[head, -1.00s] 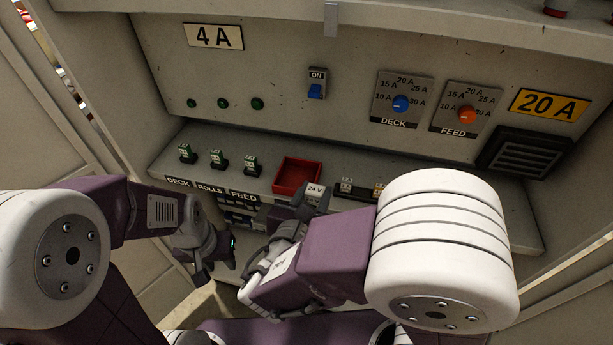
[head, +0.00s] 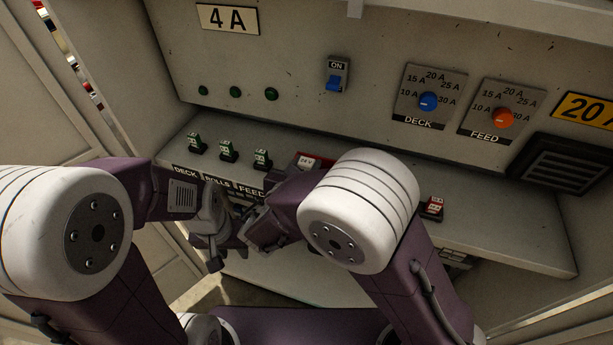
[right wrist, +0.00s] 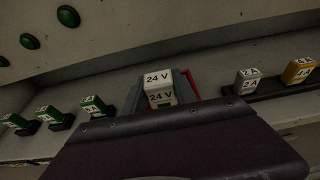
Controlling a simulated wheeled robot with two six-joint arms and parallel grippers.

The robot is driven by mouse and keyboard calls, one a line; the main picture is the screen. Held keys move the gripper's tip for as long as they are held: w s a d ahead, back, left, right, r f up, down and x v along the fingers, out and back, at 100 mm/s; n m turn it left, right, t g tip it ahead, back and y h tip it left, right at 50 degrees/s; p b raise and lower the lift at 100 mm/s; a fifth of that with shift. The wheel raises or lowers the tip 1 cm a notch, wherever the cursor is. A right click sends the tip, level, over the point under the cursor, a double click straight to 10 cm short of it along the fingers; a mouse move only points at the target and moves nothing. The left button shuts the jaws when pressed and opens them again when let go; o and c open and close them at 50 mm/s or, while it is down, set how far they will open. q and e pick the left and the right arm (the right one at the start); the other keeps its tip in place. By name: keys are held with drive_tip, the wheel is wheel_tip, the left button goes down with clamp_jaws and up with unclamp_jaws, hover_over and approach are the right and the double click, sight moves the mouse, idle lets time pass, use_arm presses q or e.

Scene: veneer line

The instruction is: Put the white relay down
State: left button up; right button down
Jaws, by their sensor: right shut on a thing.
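The white relay (right wrist: 160,91), marked 24 V, is held between the grey fingers of my right gripper (right wrist: 161,92). In the head view the relay (head: 307,161) shows at the red tray (head: 327,163). The tray's edge also shows beside the relay in the right wrist view (right wrist: 192,84). I cannot tell whether the relay touches the tray floor. My right gripper (head: 304,168) is partly hidden by its own arm in the head view. My left gripper (head: 222,243) hangs in front of the shelf, away from the relay; its jaw opening is unclear.
Three green relays (head: 228,151) stand on the shelf left of the tray. A grey-white relay (right wrist: 248,82) and an orange relay (right wrist: 299,71) stand to its right. A red relay (head: 432,208) is further right. The panel with dials (head: 428,101) rises behind.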

wheel_tip(320, 180, down, 4)
drive_tip(key=shift+w+f+b, duration=0.1)
drive_tip(key=shift+w+b, duration=0.05)
drive_tip(key=shift+b, duration=0.2)
drive_tip(key=c, duration=1)
unclamp_jaws()
drive_tip(key=shift+f, duration=0.1)
drive_tip(key=shift+o, duration=0.2)
drive_tip(key=shift+r, duration=0.3)
drive_tip(key=v, duration=0.7)
drive_tip(key=shift+s, duration=0.35)
drive_tip(key=shift+f, duration=0.1)
